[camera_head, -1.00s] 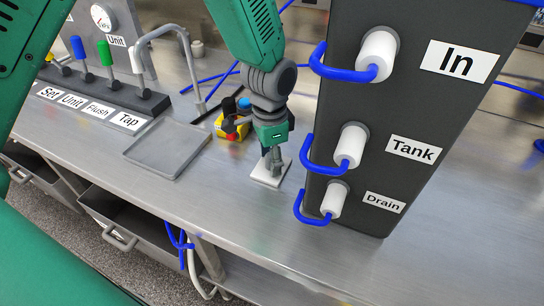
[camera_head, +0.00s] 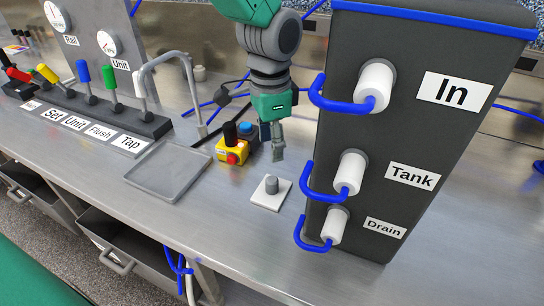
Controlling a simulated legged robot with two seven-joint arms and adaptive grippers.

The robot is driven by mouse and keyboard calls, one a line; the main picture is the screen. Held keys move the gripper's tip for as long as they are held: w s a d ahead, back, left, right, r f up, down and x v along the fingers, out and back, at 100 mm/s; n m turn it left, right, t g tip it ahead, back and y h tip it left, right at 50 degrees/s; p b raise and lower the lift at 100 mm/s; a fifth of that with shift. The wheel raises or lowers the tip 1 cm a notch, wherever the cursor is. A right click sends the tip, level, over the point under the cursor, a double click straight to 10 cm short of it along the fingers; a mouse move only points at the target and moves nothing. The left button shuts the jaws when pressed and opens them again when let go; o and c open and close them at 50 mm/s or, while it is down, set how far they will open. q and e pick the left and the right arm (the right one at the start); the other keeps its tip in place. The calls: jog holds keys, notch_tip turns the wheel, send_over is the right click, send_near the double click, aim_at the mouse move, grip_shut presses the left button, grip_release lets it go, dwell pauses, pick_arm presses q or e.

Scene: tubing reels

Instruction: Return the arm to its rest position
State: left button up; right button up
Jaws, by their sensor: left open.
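My left gripper (camera_head: 276,143) hangs from the green and grey arm at the top middle, fingers pointing down. It is open and empty, above the bench, and apart from the small grey peg (camera_head: 271,184) on its white square plate (camera_head: 268,197). It is left of the dark panel with the In, Tank and Drain labels. My right gripper does not show.
The dark panel (camera_head: 440,60) stands close on the right, with white fittings and blue tubes (camera_head: 322,186) sticking out towards the gripper. A yellow button box (camera_head: 231,151) stands behind left. A grey tray (camera_head: 170,172), a tap (camera_head: 190,85) and a lever row (camera_head: 115,115) are further left.

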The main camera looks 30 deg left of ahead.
pick_arm(q)
jog(key=shift+r, duration=0.3)
